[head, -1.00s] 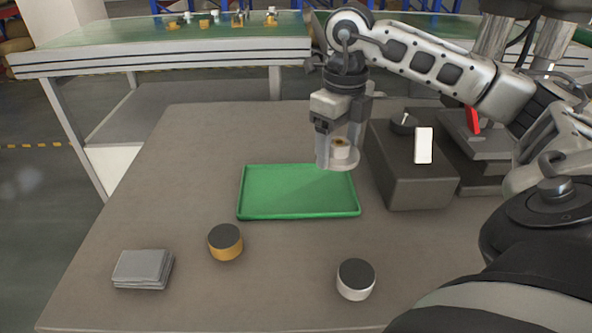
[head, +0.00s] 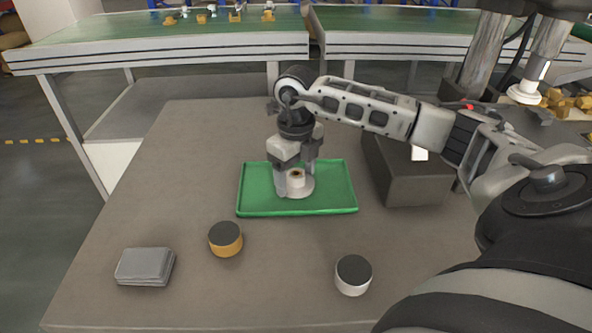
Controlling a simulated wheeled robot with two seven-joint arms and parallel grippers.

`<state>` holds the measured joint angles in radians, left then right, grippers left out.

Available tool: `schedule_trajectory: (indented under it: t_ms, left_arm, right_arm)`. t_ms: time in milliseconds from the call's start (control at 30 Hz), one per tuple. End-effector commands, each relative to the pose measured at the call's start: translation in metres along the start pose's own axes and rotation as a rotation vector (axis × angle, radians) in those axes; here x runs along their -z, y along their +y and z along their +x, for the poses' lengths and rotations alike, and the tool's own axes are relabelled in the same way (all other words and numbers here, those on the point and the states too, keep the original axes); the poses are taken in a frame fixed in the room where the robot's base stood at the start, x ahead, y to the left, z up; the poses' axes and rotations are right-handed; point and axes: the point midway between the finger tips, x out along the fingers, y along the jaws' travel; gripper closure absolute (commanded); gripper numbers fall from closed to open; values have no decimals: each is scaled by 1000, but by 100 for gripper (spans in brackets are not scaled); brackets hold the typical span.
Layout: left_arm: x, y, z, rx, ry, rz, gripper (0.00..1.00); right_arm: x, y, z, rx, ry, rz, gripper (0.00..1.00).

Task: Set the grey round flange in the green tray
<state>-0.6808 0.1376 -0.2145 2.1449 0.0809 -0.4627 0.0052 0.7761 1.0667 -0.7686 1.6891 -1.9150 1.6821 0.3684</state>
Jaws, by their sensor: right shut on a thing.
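The grey round flange (head: 305,186) is a light disc with a raised hub and a brownish hole. It is over the middle of the green tray (head: 255,203), low; I cannot tell whether it touches the tray's floor. My right gripper (head: 295,183) points down and is shut on the flange, with its fingers hiding part of it. The green tray is shallow and lies flat on the table. My left gripper is not in view.
A yellow-sided round tin (head: 225,239) and a white-sided round tin (head: 353,275) stand in front of the tray. A stack of grey plates (head: 145,266) lies at the front left. A dark grey box (head: 405,186) stands right of the tray. Conveyors (head: 180,48) run behind.

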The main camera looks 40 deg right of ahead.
Motion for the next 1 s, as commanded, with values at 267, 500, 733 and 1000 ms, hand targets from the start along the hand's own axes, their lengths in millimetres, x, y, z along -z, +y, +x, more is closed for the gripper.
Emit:
schedule_trajectory:
  t_ms: [267,500,733,1000]
  left_arm:
    - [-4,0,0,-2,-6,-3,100]
    - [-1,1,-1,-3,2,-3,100]
    - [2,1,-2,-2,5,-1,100]
    - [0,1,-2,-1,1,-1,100]
  right_arm:
    - [0,0,2,-1,-1,0,19]
    - [0,0,2,-1,0,1,8]
    - [-1,0,-10,-1,-5,1,8]
    - [-1,0,-66,-1,-7,0,8]
